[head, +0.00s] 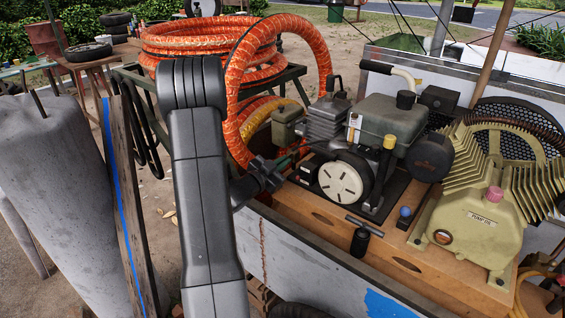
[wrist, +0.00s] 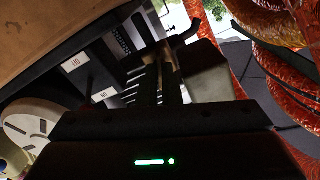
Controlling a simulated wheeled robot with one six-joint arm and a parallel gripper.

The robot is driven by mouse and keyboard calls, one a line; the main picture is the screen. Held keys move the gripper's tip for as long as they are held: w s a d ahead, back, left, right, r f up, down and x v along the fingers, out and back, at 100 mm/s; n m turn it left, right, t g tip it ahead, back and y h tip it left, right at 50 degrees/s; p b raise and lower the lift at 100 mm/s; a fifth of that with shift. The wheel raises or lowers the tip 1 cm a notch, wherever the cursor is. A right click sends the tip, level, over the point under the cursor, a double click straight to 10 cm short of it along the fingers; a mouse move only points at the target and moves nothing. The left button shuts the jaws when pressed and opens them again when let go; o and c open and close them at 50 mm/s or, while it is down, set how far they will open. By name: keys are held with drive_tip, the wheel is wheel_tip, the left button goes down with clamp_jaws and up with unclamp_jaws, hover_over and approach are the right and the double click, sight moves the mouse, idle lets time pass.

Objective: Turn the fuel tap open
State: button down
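The engine set stands on the wooden cart top, with a grey-green tank (head: 388,122) and a white round recoil cover (head: 341,181). My gripper (head: 292,158) reaches in from the left at the engine's left end, beside a small dark box with a red mark. In the wrist view my gripper's dark fingers (wrist: 164,78) point up the picture and lie close together, with a thin tan strip showing by them. Whether they hold anything is too dark to tell. The fuel tap cannot be made out for sure; the fingers and shadow may hide it.
Orange ribbed hose (head: 215,42) coils behind my arm and loops down near the gripper. A beige pump (head: 478,222) stands at the right. A black T-handle (head: 361,238) is at the cart's front edge. In the wrist view, white labels (wrist: 72,64) sit left of the fingers.

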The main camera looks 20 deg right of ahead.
drive_tip(key=shift+n+p, duration=0.55)
drive_tip(key=shift+n, duration=1.55)
drive_tip(key=c, duration=1.6)
unclamp_jaws()
drive_tip(key=b+v, duration=0.1)
drive_tip(key=v, duration=1.3)
drive_tip(key=shift+d, duration=0.15)
